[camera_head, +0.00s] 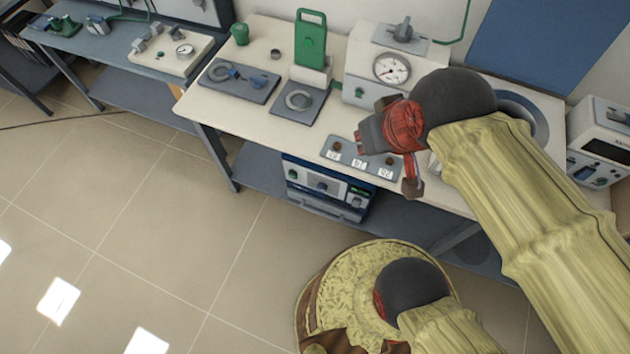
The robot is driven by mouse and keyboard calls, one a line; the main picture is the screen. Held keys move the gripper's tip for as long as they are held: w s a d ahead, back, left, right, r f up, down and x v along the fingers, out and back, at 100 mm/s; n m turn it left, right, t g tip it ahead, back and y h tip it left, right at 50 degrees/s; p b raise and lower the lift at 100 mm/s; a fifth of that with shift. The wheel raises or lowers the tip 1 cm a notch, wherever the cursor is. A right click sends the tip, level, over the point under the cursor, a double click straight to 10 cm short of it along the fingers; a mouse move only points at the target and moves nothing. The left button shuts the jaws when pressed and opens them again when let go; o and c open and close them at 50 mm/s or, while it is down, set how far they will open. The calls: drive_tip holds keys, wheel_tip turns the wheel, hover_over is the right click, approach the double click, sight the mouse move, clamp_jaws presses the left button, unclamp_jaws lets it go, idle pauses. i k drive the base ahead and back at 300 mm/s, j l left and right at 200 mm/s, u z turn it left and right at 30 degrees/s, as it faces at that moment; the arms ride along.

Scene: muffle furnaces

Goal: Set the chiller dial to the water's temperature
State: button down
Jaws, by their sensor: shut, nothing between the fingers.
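A white cabinet with a round white-faced gauge (391,68) stands at the back of the bench; its needle reading is too small to make out. A blue and white unit with knobs and a small green display (326,187) stands on the lower shelf. I cannot tell which one is the chiller. My gripper (360,143), red and dark grey, is shut and empty. In the picture it lies just below the gauge and above the labelled switch panel; contact cannot be told.
A grey panel with several labelled switches (338,149) lies at the bench's front edge. A green-handled device (310,42), a flat grey plate with a blue valve (232,78) and a round basin (520,108), partly behind my arm, share the bench. The floor (130,180) at left is clear.

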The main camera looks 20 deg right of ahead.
sight(321, 187)
drive_tip(key=j+z, duration=0.15)
drive_tip(key=z, duration=0.25)
drive_tip(key=j+z, duration=0.2)
drive_tip(key=z, duration=0.15)
drive_tip(key=j+z, duration=0.1)
drive_tip(key=j, duration=0.35)
drive_tip(key=k+j+z, duration=0.1)
drive_tip(key=j, duration=0.3)
drive_tip(key=k+j+z, duration=0.1)
drive_tip(key=j, duration=0.35)
drive_tip(key=k+j+z, duration=0.1)
drive_tip(key=j, duration=0.3)
drive_tip(key=k+j+z, duration=0.1)
drive_tip(key=j, duration=0.3)
drive_tip(key=k+j+z, duration=0.1)
drive_tip(key=k+j, duration=0.15)
drive_tip(key=j, duration=0.15)
